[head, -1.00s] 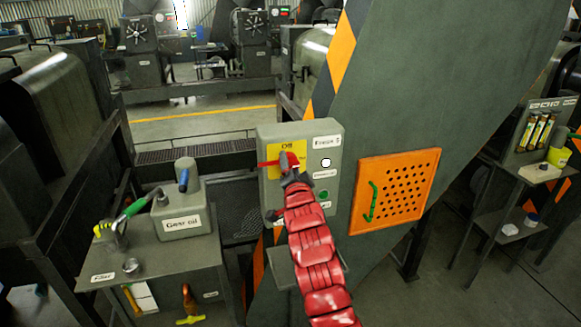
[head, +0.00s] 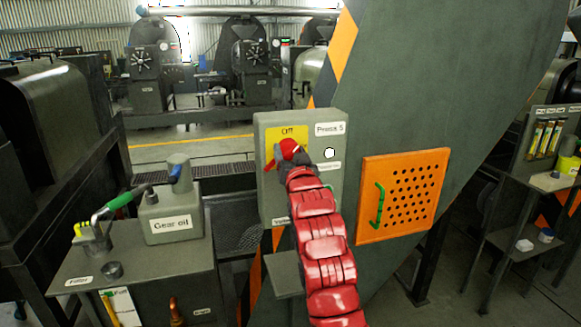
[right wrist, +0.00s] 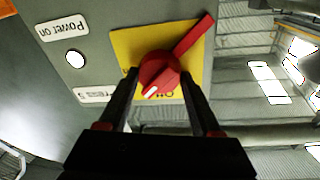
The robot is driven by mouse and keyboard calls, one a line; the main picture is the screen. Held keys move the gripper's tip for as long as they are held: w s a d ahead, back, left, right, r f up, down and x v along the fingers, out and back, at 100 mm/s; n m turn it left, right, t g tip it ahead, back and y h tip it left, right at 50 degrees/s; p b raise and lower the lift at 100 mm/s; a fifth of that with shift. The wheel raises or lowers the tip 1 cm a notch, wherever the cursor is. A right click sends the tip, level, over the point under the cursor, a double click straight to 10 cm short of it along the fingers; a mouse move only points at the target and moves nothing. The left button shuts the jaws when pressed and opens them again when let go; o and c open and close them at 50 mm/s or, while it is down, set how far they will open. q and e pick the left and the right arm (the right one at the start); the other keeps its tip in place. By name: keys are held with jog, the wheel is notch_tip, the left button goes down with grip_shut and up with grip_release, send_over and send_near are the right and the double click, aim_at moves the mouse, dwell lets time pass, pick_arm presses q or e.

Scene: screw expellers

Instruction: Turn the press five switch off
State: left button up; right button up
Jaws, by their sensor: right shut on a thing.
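The press five switch (head: 289,147) is a red rotary knob with a lever, on a yellow plate (head: 300,132) marked "Off" at its top. The plate sits on a grey control box (head: 335,175) labelled "Press 5". In the right wrist view the knob (right wrist: 160,70) lies between the two fingers, with its lever pointing up right and a white mark near the "Off" lettering. My right gripper (head: 291,157) is shut on the knob; it shows in the right wrist view too (right wrist: 161,82). Its fingers hide part of the plate. My left gripper is not in view.
A white round lamp (head: 329,153) is on the box. Right of it is an orange perforated panel (head: 405,195) with a green handle. At left, a table (head: 75,262) bears a gear oil can (head: 172,215). A shelf stand (head: 510,235) is at far right.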

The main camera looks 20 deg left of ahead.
jog(key=n+b, duration=0.3)
jog(key=n+y+b, duration=0.1)
jog(key=n+b, duration=0.1)
jog(key=b, duration=0.1)
jog(key=n+b, duration=0.3)
jog(key=shift+f+n+g+y, duration=0.3)
jog(key=shift+f, duration=0.1)
jog(key=shift+r+n+b, duration=0.25)
jog(key=shift+n+b, duration=0.8)
jog(key=shift+n, duration=0.05)
jog(key=o, duration=1.4)
jog(key=shift+c, duration=0.2)
jog(key=b+v, duration=0.3)
jog(key=v, duration=1.4)
jog(key=shift+d, duration=0.3)
